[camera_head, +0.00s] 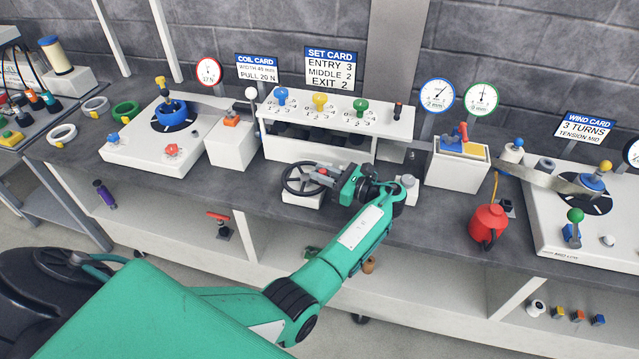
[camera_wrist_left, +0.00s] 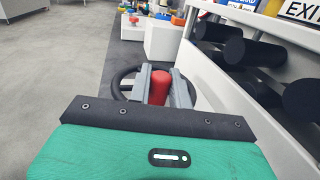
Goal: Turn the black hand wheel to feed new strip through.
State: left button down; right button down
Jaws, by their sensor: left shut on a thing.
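The black hand wheel (camera_head: 290,190) lies flat on a low white block at the front middle of the bench, before the white strip rack (camera_head: 378,128). My left gripper (camera_head: 322,176) is at the wheel's right side, its arm reaching in from the front. In the left wrist view its two grey fingers are closed on a red handle knob (camera_wrist_left: 159,87), with the black wheel rim (camera_wrist_left: 121,82) showing behind and beside them. The gripper covers the wheel's right part in the head view. The right gripper is not in view.
The rack carries blue, yellow and green dials (camera_head: 319,103). Its black rollers (camera_wrist_left: 248,52) and white side run close to the gripper's right in the wrist view. A red oil can (camera_head: 488,224) stands to the right, and a turntable (camera_head: 150,160) to the left.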

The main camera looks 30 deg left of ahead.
pick_arm(q)
jog(key=n+g+b, duration=0.1)
jog(key=w+n+g+b, duration=0.1)
jog(key=g, duration=0.1)
jog(key=shift+w+f, duration=0.1)
jog(key=shift+w+a+n+g+b, duration=0.1)
jog(key=shift+n+g+b, duration=0.25)
jog(key=shift+g, duration=0.15)
jog(key=shift+g+h, duration=0.3)
jog(key=shift+w+n+g+b, duration=0.2)
jog(key=shift+n+g+b, duration=0.3)
jog(key=shift+n+g, duration=0.1)
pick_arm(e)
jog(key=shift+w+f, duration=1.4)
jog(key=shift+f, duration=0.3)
pick_arm(q)
jog(key=shift+r, duration=0.2)
jog(key=shift+a, duration=0.1)
jog(key=c, duration=1.3)
grip_release()
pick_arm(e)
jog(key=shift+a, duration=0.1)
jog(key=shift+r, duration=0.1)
